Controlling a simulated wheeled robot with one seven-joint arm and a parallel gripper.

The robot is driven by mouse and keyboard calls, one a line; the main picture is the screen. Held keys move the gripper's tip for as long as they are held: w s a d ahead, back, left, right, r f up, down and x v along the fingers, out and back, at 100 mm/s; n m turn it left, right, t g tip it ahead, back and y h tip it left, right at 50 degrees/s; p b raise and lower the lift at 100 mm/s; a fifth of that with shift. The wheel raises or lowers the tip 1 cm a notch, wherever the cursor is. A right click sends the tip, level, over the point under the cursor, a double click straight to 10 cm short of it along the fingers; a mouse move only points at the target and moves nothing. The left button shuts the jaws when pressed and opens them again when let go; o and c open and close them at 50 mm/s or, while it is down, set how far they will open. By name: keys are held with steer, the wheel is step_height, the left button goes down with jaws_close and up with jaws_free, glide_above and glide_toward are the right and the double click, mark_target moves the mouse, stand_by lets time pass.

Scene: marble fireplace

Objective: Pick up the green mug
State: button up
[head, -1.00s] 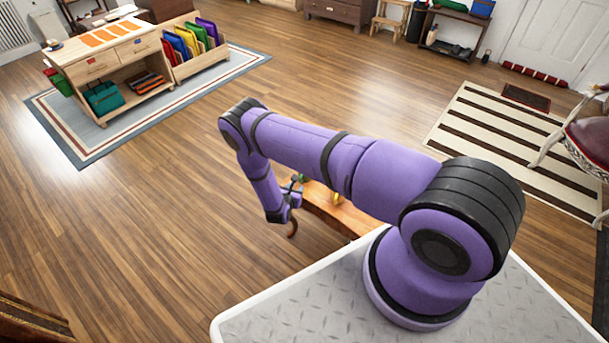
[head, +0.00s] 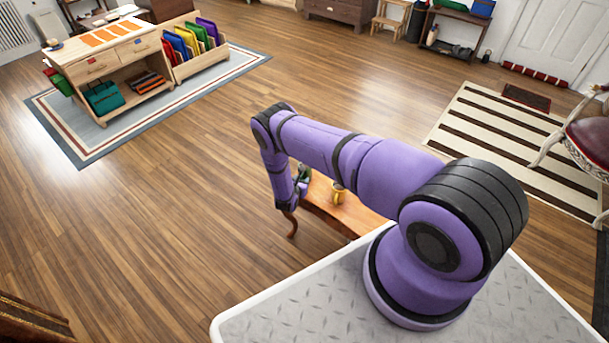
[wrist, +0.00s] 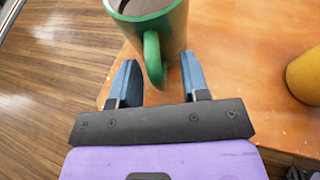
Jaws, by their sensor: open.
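The green mug (wrist: 172,30) stands upright on a wooden table (wrist: 235,62) at the top of the wrist view, with dark contents inside. Its handle (wrist: 153,58) points toward my gripper. My gripper (wrist: 157,72) is open, with one blue finger on each side of the handle and a gap to it on both sides. In the head view my gripper (head: 303,178) is at the table's left end, mostly behind my arm. The mug is largely hidden there; only a dark green bit shows beside the gripper.
A yellow mug (wrist: 306,75) stands on the same table to the right, and it also shows in the head view (head: 337,193). The table's edge is close to the green mug, with open wooden floor (head: 170,210) beyond it. A shelf unit (head: 118,65) stands far off.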

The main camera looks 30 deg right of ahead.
jaws_close()
